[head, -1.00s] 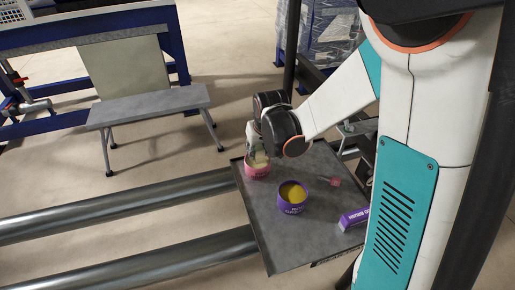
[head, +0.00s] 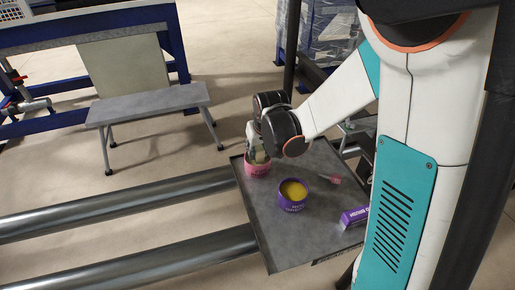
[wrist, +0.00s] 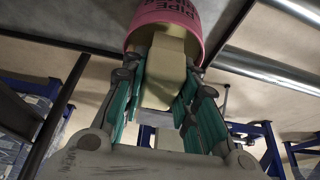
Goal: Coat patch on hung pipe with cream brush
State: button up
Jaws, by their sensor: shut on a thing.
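My gripper (head: 256,150) points down at the pink tub (head: 257,170) on the tray's far left corner. In the wrist view my gripper (wrist: 165,90) is shut on a cream-coloured block-like piece (wrist: 166,65), perhaps the cream brush. Its far end meets the pink tub (wrist: 165,18), which has dark lettering. I cannot tell how deep it sits in the tub. A purple tub with yellow contents (head: 292,203) stands nearer on the tray. No patch can be made out on any pipe.
The grey tray (head: 265,225) also holds a small pink-ended item (head: 334,180) and a purple box (head: 355,216). Two long metal pipes (head: 120,205) run to the left of the tray. A grey bench (head: 150,104) stands behind on open floor.

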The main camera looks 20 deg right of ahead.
jog(key=shift+f+b, duration=0.35)
jog(key=shift+f, duration=0.15)
jog(key=o, duration=1)
jog(key=c, duration=0.4)
jog(key=shift+o, duration=0.2)
jog(key=shift+r+p, duration=0.45)
jog(key=shift+r, duration=0.25)
jog(key=c, duration=0.8)
grip_shut()
